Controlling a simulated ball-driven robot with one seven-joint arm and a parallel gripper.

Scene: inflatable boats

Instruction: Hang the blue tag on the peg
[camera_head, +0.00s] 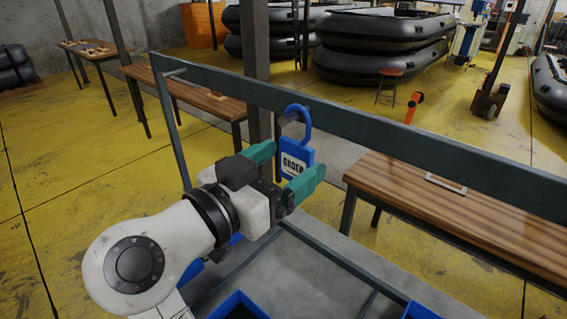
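The blue tag (296,158) has a white label with dark lettering and a curved blue hook at its top. It is upright in front of the green-grey rail (350,122), with its hook at rail height. A small pale peg end seems to show inside the hook, but I cannot tell whether the hook rests on it. Another short pale peg (175,73) sticks out at the rail's left end. My gripper (298,161) has teal fingers spread apart, with the tag between or just beyond their tips. The right finger covers part of the tag's lower edge.
A wooden bench (470,205) stands behind the rail at right, with another (205,98) at left. Blue bins (240,304) sit low at the front. Black inflatable boats (385,45), a red stool (390,73) and an orange object (413,107) are farther back on yellow floor.

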